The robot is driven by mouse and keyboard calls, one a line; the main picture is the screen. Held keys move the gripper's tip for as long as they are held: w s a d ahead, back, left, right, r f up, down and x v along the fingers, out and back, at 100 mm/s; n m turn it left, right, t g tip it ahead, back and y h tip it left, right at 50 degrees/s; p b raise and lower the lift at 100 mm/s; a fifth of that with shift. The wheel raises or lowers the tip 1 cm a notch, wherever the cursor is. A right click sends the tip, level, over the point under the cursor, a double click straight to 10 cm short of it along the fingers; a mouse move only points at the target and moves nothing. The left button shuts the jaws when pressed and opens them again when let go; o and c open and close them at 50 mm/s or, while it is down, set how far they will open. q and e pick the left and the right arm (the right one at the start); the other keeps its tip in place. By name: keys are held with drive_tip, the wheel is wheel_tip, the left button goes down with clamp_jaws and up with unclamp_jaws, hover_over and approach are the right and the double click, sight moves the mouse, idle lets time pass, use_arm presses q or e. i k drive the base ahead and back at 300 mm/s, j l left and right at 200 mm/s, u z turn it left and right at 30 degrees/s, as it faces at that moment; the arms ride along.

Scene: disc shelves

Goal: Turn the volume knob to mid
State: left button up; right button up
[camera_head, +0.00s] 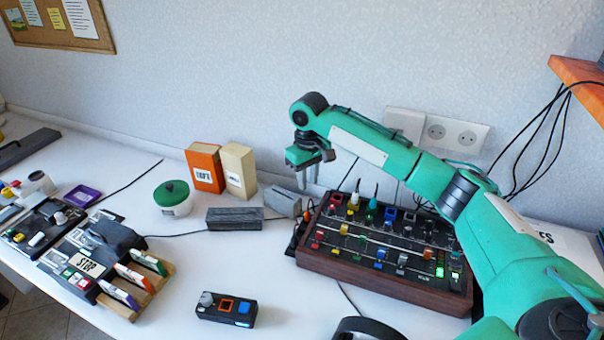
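A small black control box (227,309) lies on the white table at the front, with a grey round knob (207,298) at its left end, an orange-framed square and a blue button. A brown-framed mixer (385,287) with several coloured knobs and sliders stands to its right. No readable label shows which control is the volume knob. My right gripper (309,183) points down above the table behind the mixer's back left corner, with a gap between its fingers and nothing in them. It is well apart from the black box. My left gripper is not in view.
A grey block (234,219), a green-lidded pot (172,200), an orange box (204,168) and a cream box (238,170) stand behind. A dark curved object (368,327) is at the front edge. Table around the black box is clear.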

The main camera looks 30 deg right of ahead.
sight(206, 299)
drive_tip(key=k+j, duration=0.45)
drive_tip(key=k, duration=0.15)
drive_tip(key=k+j, duration=0.4)
drive_tip(key=k, duration=0.2)
drive_tip(key=k+j, duration=0.45)
drive_tip(key=k, duration=0.15)
